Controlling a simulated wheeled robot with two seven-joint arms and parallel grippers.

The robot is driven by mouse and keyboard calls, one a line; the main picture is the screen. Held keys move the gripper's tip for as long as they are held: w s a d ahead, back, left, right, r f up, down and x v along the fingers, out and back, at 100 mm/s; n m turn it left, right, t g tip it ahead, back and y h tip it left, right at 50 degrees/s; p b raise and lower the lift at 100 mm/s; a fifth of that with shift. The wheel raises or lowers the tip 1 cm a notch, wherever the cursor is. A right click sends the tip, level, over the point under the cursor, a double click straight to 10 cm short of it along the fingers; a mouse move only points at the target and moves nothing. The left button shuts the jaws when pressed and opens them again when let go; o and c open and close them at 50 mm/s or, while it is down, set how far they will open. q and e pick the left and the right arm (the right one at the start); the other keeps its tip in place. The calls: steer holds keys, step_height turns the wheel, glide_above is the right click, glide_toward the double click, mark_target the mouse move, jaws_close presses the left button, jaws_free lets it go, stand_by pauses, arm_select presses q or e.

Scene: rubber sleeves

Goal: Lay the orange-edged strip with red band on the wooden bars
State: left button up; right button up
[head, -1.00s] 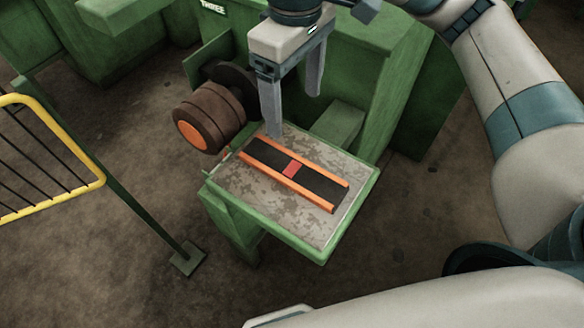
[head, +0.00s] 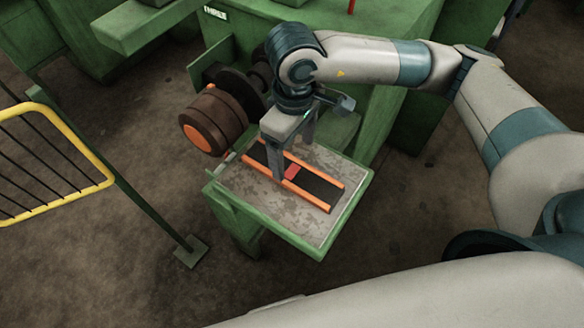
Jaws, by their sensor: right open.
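The strip is black with orange edges and a red band (head: 291,173) across its middle. It lies flat on the speckled top of a green-edged stand (head: 310,235). My right gripper (head: 293,161) points down over the strip, with its two fingers apart, one on each side of it near the red band. The fingers hide part of the strip, and I cannot tell whether they touch it. A yellow-framed rack (head: 98,160) with thin dark bars is at the left; I cannot tell whether these bars are wooden. My left gripper is not in view.
A brown roller with an orange end (head: 198,138) is close behind the stand's left side. A green machine body (head: 350,40) rises behind the stand. A green post with a foot plate (head: 190,252) stands between rack and stand. Open floor lies in front.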

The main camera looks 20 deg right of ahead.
mark_target(292, 172)
stand_by(0.3)
steer(key=shift+s+a+f+p, duration=0.1)
steer(key=shift+f+p, duration=0.35)
steer(key=shift+p, duration=0.15)
steer(key=shift+s+a+f+p, duration=0.1)
steer(key=shift+f+p, duration=0.3)
steer(key=shift+p, duration=0.15)
steer(key=shift+s+f+p, duration=0.1)
steer(key=shift+f+p, duration=0.55)
steer(key=shift+f, duration=1.15)
steer(key=shift+a, duration=0.1)
steer(key=c, duration=1.2)
